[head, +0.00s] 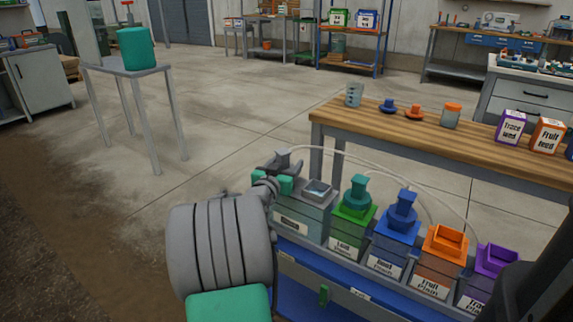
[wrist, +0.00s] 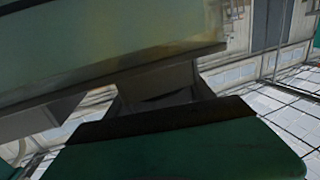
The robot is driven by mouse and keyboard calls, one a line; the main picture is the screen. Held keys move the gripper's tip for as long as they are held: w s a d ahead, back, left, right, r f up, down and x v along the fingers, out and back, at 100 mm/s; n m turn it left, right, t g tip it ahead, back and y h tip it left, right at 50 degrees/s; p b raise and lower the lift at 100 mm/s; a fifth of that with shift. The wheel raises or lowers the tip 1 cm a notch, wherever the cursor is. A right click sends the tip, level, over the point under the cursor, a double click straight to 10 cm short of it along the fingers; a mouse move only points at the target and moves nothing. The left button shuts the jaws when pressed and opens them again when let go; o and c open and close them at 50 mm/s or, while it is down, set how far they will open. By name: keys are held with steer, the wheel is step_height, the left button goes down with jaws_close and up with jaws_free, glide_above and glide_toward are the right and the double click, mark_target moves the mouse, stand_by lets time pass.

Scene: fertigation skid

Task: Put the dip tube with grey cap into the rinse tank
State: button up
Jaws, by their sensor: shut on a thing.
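My gripper (head: 279,183) is shut on the grey cap (head: 283,157) of the dip tube. It holds the cap above and just left of the rinse tank (head: 300,221), the grey tank at the left end of the row. That tank's square neck (head: 318,186) is open and lies to the right of my gripper. A pale hose runs from the cap in an arc to the right. The tube below the cap is hidden by my gripper and arm. In the wrist view, the grey cap (wrist: 160,88) shows between the green finger pads.
The green tank (head: 351,232) and blue tank (head: 394,245) carry caps of their own colour. The orange tank (head: 441,262) and purple tank (head: 489,277) have square necks on top. A wooden bench (head: 440,137) with small containers stands behind.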

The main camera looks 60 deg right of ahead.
steer(key=o, duration=1.5)
steer(key=shift+a, duration=0.1)
steer(key=a, duration=0.5)
steer(key=a+p, duration=0.1)
steer(key=a, duration=0.1)
steer(key=shift+s+a+r, duration=0.2)
steer(key=shift+s+a, duration=0.1)
steer(key=shift+s, duration=0.05)
